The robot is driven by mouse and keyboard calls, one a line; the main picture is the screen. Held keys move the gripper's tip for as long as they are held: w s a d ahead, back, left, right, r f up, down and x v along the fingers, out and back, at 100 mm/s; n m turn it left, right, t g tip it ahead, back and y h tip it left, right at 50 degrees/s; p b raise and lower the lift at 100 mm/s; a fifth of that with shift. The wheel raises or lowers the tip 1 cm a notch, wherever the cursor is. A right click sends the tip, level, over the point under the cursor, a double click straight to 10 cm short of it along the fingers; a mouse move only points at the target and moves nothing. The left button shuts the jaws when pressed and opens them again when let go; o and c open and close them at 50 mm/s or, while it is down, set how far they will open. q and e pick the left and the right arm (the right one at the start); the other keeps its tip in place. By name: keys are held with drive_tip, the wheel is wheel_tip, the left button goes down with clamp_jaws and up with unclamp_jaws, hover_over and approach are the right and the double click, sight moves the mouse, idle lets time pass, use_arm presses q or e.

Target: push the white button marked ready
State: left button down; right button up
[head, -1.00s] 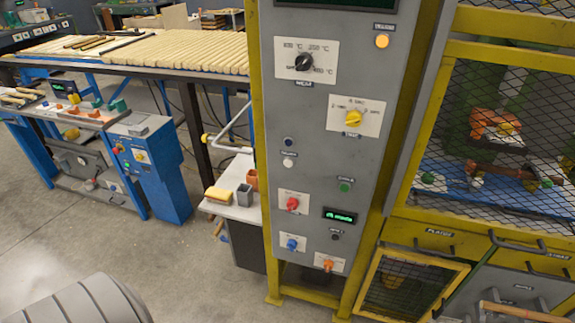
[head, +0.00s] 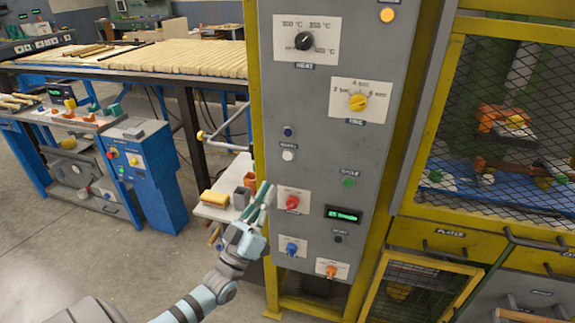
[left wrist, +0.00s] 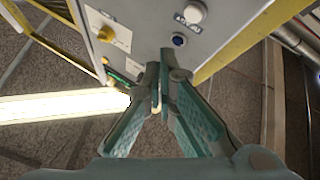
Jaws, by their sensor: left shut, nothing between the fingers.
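The white button (head: 288,155) is a small round cap on the grey control panel (head: 330,105), below a dark blue button (head: 288,132) with a small label between them. In the left wrist view the white button (left wrist: 196,11) shows at the top, right of centre, beside its label. My left gripper (head: 267,190) is shut and empty. Its tips are below and left of the white button in the head view, apart from it. In the left wrist view the shut fingertips (left wrist: 160,75) lie below the blue button (left wrist: 179,40). My right gripper is in neither view.
A red knob (head: 292,202) sits close to the left gripper's tips, with a lit green display (head: 344,214) and green button (head: 349,182) to its right. Blue (head: 290,249) and orange (head: 331,270) knobs are lower. A yellow frame post (head: 256,100) edges the panel.

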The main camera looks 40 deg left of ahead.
sight(288, 156)
use_arm(q)
drive_tip(key=r, duration=0.1)
drive_tip(key=s+r+t, duration=0.1)
drive_tip(key=r, duration=0.1)
drive_tip(key=shift+d, duration=0.1)
drive_tip(key=w+a+b, duration=0.1)
drive_tip(key=w+b, duration=0.1)
drive_tip(key=w+a+b, duration=0.1)
drive_tip(key=w+b, duration=0.1)
drive_tip(key=w, duration=0.1)
drive_tip(key=w+a+b, duration=0.1)
drive_tip(key=w+b, duration=0.1)
drive_tip(key=w, duration=0.1)
drive_tip(key=shift+w+b, duration=0.2)
drive_tip(key=shift+b, duration=0.2)
drive_tip(key=shift+f, duration=0.1)
idle(1.1)
drive_tip(key=shift+w+a+b, duration=0.1)
drive_tip(key=shift+w+b, duration=0.25)
drive_tip(key=shift+w, duration=0.05)
